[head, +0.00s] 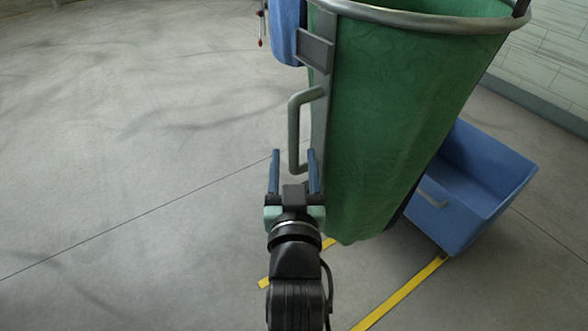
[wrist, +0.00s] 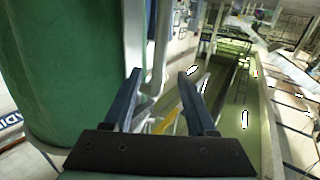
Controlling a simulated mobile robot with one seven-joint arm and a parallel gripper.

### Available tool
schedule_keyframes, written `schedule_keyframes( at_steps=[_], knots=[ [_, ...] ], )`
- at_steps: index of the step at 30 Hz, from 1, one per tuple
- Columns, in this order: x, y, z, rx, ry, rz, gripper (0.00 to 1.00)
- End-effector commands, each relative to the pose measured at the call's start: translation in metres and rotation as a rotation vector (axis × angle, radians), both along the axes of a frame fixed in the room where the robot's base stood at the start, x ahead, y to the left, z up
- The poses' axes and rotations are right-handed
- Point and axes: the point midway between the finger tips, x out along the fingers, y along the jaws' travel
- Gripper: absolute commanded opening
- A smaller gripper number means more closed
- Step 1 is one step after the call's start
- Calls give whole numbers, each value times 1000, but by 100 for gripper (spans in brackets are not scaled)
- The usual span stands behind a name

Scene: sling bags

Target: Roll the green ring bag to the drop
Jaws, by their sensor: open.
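The green ring bag (head: 395,110) hangs from a grey metal ring and fills the upper right of the head view. It also shows at the left of the wrist view (wrist: 60,70). A grey bar handle (head: 293,130) sticks out on the left side of its upright post. My gripper (head: 293,158) is open, with its two blue fingers pointing at the lower part of the handle. In the wrist view the handle (wrist: 161,45) comes down toward the space between the fingertips. I cannot tell whether it is between them or still beyond. The drop is not clearly identifiable.
A blue bin (head: 475,185) is at the right, behind the bag. A blue item (head: 286,30) hangs left of the post. Yellow floor lines (head: 400,293) run under and in front of the bag. The grey floor (head: 120,150) on the left is clear. A wall is at the upper right.

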Motion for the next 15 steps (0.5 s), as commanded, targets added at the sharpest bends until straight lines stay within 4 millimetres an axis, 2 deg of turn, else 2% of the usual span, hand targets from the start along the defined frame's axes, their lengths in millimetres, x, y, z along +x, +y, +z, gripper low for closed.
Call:
schedule_keyframes(
  at_steps=[6,15],
  knots=[
    [-19,-1,-1,0,1,-1,57],
    [-21,-1,0,0,0,-1,57]
  ],
)
